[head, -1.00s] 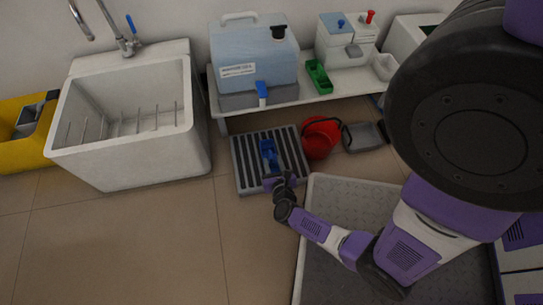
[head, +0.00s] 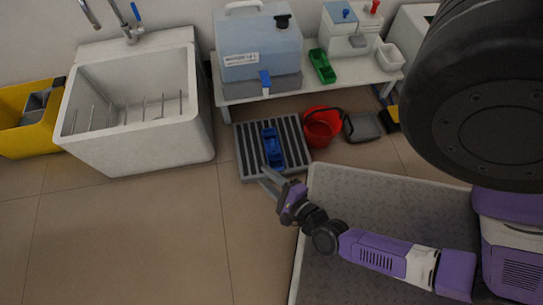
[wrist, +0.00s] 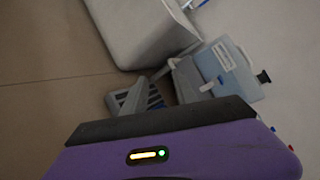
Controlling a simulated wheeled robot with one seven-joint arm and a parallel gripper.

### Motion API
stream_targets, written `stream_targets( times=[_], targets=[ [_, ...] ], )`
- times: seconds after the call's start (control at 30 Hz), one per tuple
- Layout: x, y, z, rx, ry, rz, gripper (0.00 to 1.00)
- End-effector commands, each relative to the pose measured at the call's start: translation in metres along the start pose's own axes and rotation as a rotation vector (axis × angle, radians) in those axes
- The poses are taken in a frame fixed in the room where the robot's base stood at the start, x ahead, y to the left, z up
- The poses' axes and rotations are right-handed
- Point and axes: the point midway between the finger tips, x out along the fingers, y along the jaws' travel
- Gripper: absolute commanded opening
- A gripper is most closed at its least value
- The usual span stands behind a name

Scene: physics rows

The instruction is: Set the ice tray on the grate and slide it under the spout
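A blue ice tray (head: 271,145) lies lengthwise on the dark-slatted grey grate (head: 246,150) on the floor, a little right of the grate's middle. The blue spout (head: 265,78) sticks out from the light-blue water container (head: 258,48) on the low bench, behind and above the grate. My gripper (head: 266,177) is in front of the tray near the grate's front edge, open and empty, apart from the tray. In the wrist view the grate (wrist: 155,95) shows between the two spread grey fingers, partly hidden by them.
A red bucket (head: 320,127) and a grey dustpan-like item (head: 362,127) stand right of the grate. A green tray (head: 322,66) lies on the bench (head: 300,92). A white sink (head: 150,130) stands left. The floor in front is clear.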

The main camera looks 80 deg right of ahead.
Motion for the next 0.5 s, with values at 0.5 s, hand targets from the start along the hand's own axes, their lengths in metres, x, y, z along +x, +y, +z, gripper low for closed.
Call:
stream_targets(
  times=[0.5],
  targets=[
    [-0.137, -0.119, 0.143, -1.846, -0.612, -0.236, 0.34]
  ],
)
